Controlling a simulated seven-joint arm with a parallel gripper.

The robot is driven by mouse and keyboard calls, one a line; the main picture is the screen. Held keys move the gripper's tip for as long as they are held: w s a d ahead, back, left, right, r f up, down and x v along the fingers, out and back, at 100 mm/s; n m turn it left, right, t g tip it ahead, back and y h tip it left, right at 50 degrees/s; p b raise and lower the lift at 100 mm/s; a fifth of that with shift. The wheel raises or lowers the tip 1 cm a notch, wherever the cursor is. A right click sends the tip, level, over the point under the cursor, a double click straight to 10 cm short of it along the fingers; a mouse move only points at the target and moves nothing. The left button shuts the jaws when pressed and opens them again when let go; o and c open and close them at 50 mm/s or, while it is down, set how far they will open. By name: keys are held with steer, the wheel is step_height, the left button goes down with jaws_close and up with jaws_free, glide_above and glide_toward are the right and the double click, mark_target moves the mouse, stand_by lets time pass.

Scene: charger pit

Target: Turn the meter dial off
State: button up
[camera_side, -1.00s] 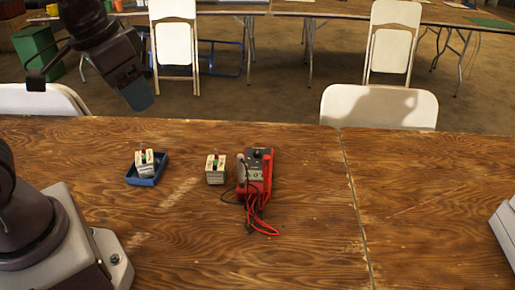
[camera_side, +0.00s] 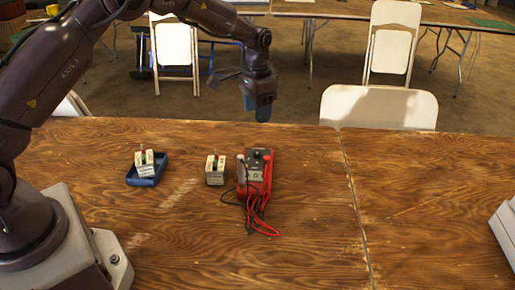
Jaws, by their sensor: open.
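A red and grey meter (camera_side: 257,172) lies on the wooden table near the middle, with a dark dial (camera_side: 256,154) toward its far end. The dial's pointing direction is too small to tell. Red and black test leads (camera_side: 258,212) are bundled over its near end. My gripper (camera_side: 261,112) hangs above and beyond the meter in the picture, pointing down with bluish fingers. It is open and apart from the meter. The gap between the fingers is hard to see from this side.
A small white block-like device (camera_side: 215,169) stands just left of the meter. A similar device (camera_side: 145,160) sits in a blue tray (camera_side: 146,180) farther left.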

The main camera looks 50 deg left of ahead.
mark_target(257, 151)
step_height(257, 151, down, 13)
steer(key=shift+r, duration=0.2)
stand_by(0.3)
steer(key=shift+c, duration=0.4)
steer(key=c, duration=0.8)
steer(key=shift+c, duration=0.2)
steer(key=n, duration=0.5)
steer(key=shift+n, duration=0.3)
steer(key=n, duration=0.5)
steer(key=shift+n, duration=0.4)
steer(key=shift+r, duration=0.1)
